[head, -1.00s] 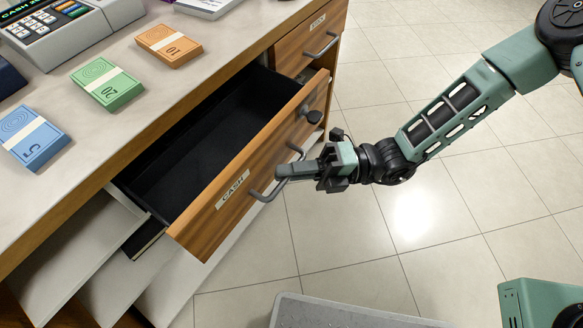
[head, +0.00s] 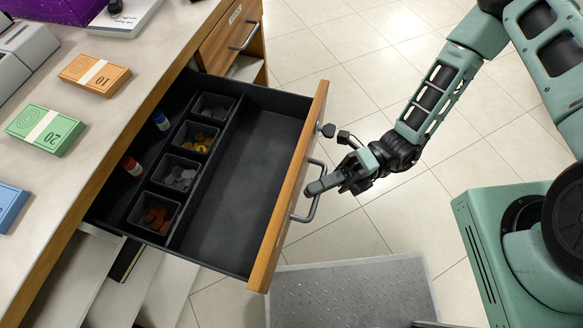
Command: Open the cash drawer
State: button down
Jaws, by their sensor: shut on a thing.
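The cash drawer (head: 240,190) stands pulled well out of the wooden counter in the head view. Its black inside shows a row of coin cups along the back and a long empty compartment in front. A grey bar handle (head: 313,195) is on its wooden front (head: 290,200). My gripper (head: 318,186) is at the handle, its fingers shut on the bar. The exact contact is partly hidden by the fingers. A dark knob or lock (head: 327,130) sits on the drawer front beyond the handle.
Bundles of notes, orange (head: 95,75), green (head: 47,130) and blue (head: 10,207), lie on the countertop (head: 110,120). Another drawer (head: 232,35) at the back is closed. A grey metal platform (head: 350,290) lies on the floor near the drawer.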

jog(key=shift+s+d, duration=0.3)
jog(key=shift+d, duration=0.35)
jog(key=shift+s+d, duration=0.25)
jog(key=shift+d, duration=0.4)
jog(key=c, duration=1.5)
grip_release()
jog(key=v, duration=1.7)
jog(key=shift+w+d+f, duration=0.1)
jog(key=shift+d+f, duration=0.05)
jog(key=shift+d, duration=0.1)
